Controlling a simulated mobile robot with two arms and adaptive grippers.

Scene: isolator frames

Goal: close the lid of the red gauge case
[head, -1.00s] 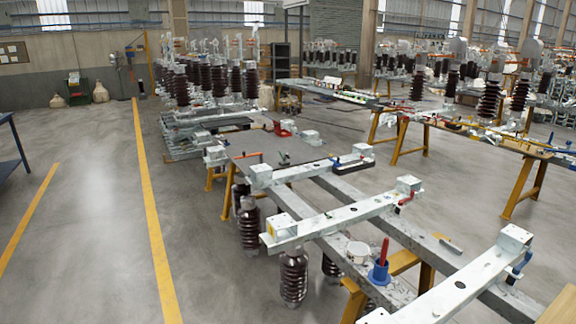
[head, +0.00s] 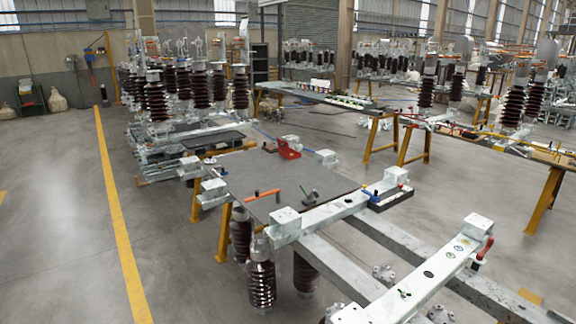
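A small red case (head: 288,148), which looks like the gauge case, sits at the far end of the grey table top (head: 250,172) in the head view. A raised red part shows on it, so its lid appears to be up, but it is too small to be sure. Its contents cannot be made out. Neither of my grippers is in view.
Pale steel beams (head: 420,285) cross the front right. Insulators stand behind. The floor left of the yellow line (head: 113,200) is clear.

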